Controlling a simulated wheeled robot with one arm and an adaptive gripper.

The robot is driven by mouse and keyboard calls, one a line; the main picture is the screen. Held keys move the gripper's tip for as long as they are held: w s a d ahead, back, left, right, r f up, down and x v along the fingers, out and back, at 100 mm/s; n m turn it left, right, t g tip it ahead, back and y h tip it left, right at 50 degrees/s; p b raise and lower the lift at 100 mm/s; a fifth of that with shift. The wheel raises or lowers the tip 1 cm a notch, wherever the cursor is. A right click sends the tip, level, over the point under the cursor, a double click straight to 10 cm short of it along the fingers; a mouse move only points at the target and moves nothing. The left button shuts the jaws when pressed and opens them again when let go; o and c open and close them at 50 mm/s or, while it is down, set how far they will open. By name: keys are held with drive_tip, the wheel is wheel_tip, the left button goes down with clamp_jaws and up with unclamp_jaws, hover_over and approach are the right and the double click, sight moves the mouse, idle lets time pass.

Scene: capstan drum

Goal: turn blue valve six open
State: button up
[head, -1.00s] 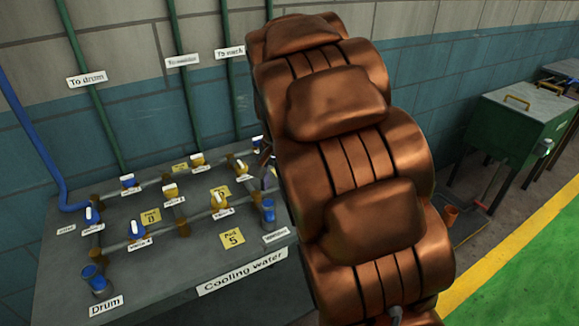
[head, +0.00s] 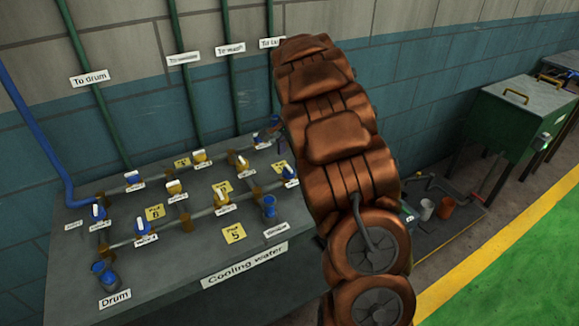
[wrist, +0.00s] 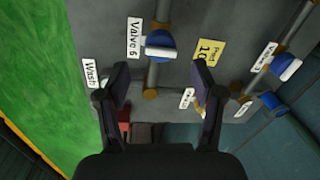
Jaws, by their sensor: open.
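In the wrist view, blue valve six (wrist: 161,39) sits on a grey pipe beside its "Valve 6" label (wrist: 134,38). Its white handle lies crosswise to the pipe. My gripper (wrist: 160,82) is open and empty, one finger to each side of the pipe line. The valve appears beyond the fingertips, between them in the picture, with no contact visible.
The grey cooling water bench (head: 165,280) carries several other blue and yellow valves. A yellow tag (wrist: 209,50) lies right of valve six. Green pipes (head: 183,80) rise along the wall behind. A green cabinet (head: 520,125) stands to the right, with open green floor (head: 520,285) before it.

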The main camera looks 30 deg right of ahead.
sight(289, 168)
drive_tip(key=f, duration=0.2)
drive_tip(key=f+p, duration=0.1)
drive_tip(key=f, duration=0.2)
drive_tip(key=shift+w+f, duration=0.2)
drive_tip(key=shift+f, duration=0.1)
drive_tip(key=c, duration=1.1)
